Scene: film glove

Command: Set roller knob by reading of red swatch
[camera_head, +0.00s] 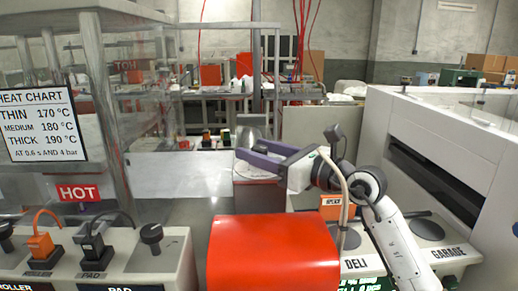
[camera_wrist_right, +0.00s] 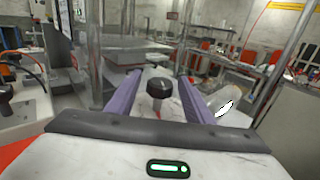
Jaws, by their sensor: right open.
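A grey console at the lower left carries a black knob (camera_head: 6,236) at the picture's left edge, above a display partly reading ROLLER. A second black knob (camera_head: 151,238) stands above the PAD display. An orange plug (camera_head: 40,245) is labelled ROLLER, a black plug (camera_head: 93,247) PAD. A large bright red block (camera_head: 270,255) fills the lower middle; I cannot tell whether it is the red swatch. My right gripper (camera_head: 248,149), with purple fingers, is open over a pale round stand, apart from the console. The wrist view shows a black knob (camera_wrist_right: 161,96) between the fingers, untouched. My left gripper is out of view.
A heat chart (camera_head: 40,125) lists thin 170, medium 180, thick 190 °C. A red HOT sign (camera_head: 79,192) hangs below it, beside clear panels and metal posts. DELI and GARAGE discs (camera_head: 424,229) lie at right, near a white machine (camera_head: 440,150).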

